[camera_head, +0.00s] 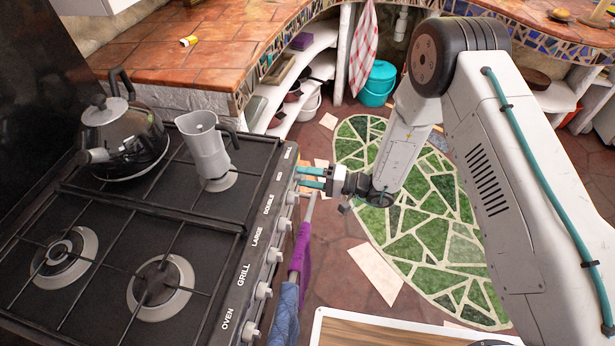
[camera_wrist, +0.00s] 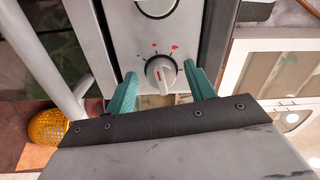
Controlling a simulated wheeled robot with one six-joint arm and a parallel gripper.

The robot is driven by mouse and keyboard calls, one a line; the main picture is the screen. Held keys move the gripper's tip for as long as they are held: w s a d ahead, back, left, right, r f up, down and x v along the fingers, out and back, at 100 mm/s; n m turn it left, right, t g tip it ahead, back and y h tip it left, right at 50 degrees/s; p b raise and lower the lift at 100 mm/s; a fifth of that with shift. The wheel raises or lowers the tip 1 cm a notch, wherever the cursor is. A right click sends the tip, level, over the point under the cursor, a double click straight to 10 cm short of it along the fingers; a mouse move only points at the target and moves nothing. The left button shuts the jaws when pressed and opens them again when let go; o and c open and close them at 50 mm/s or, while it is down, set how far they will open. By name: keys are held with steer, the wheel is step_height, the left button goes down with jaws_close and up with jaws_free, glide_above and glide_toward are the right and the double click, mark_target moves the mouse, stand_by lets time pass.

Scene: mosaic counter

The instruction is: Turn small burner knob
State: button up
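The knob (camera_wrist: 161,72) is light grey and round with a raised grip bar. Red marks sit above it on the panel in the wrist view. My gripper (camera_wrist: 160,80) is open, with one teal finger on each side of the knob. I cannot tell if either finger touches it. In the head view my gripper (camera_head: 299,177) reaches the far end of the stove's front panel, near the small and medium labels. The small burner's knob is hard to make out there, behind the fingers.
The stove (camera_head: 200,240) has several more knobs along its front, such as the oven knob (camera_head: 250,332). A kettle (camera_head: 122,125) and a moka pot (camera_head: 205,150) stand on top. A purple cloth (camera_head: 301,252) hangs at the front. A green mosaic rug (camera_head: 425,220) covers the floor.

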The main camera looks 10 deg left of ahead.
steer(key=shift+d, duration=0.15)
steer(key=d, duration=0.7)
steer(key=shift+s+d, duration=0.15)
steer(key=shift+d, duration=0.1)
jaws_close()
stand_by(0.9)
steer(key=shift+r, duration=0.1)
stand_by(0.5)
